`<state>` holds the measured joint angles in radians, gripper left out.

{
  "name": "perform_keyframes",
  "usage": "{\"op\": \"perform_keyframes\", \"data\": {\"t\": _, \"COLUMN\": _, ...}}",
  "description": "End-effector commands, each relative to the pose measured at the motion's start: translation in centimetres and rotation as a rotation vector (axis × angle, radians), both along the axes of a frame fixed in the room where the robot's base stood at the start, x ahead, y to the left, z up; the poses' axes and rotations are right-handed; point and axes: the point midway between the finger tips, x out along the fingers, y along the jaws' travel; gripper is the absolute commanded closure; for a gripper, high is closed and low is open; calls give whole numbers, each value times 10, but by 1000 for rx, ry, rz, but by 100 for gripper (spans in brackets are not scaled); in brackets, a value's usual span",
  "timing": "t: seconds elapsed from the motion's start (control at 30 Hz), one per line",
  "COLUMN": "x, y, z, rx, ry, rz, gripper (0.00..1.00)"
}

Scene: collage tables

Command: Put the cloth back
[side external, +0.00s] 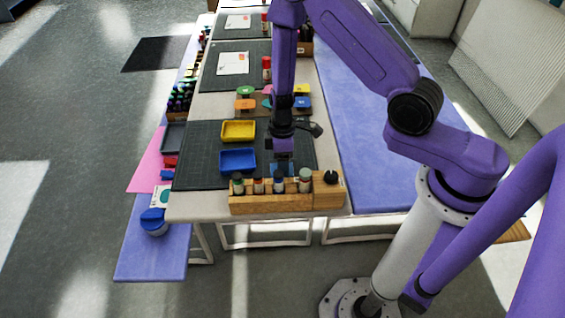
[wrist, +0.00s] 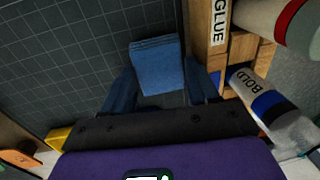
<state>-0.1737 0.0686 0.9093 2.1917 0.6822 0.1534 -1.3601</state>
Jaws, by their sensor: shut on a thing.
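The folded blue cloth (wrist: 157,62) lies between my gripper's fingers in the wrist view, over the dark gridded mat (wrist: 80,60). My gripper (wrist: 162,92) is shut on it. In the side external view, my gripper (side external: 283,158) points down at the mat's near right part, just behind the wooden rack (side external: 270,203). The cloth (side external: 281,170) shows as a blue patch below the fingers, partly hidden by them and the rack. I cannot tell whether the cloth touches the mat.
A blue tray (side external: 238,161) and a yellow tray (side external: 239,131) sit left of my gripper. Coloured blocks (side external: 302,102) stand behind.

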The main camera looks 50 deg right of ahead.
Motion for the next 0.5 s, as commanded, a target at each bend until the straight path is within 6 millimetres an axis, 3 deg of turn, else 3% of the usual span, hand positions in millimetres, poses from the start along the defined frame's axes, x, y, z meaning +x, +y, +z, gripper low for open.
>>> {"op": "perform_keyframes", "data": {"t": 0.37, "x": 0, "y": 0, "z": -4, "rx": 1, "ry": -1, "rz": -1, "gripper": 70}}
{"op": "perform_keyframes", "data": {"t": 0.4, "x": 0, "y": 0, "z": -3, "rx": 1, "ry": -1, "rz": 0, "gripper": 30}}
{"op": "perform_keyframes", "data": {"t": 0.5, "x": 0, "y": 0, "z": -3, "rx": 1, "ry": -1, "rz": 0, "gripper": 30}}
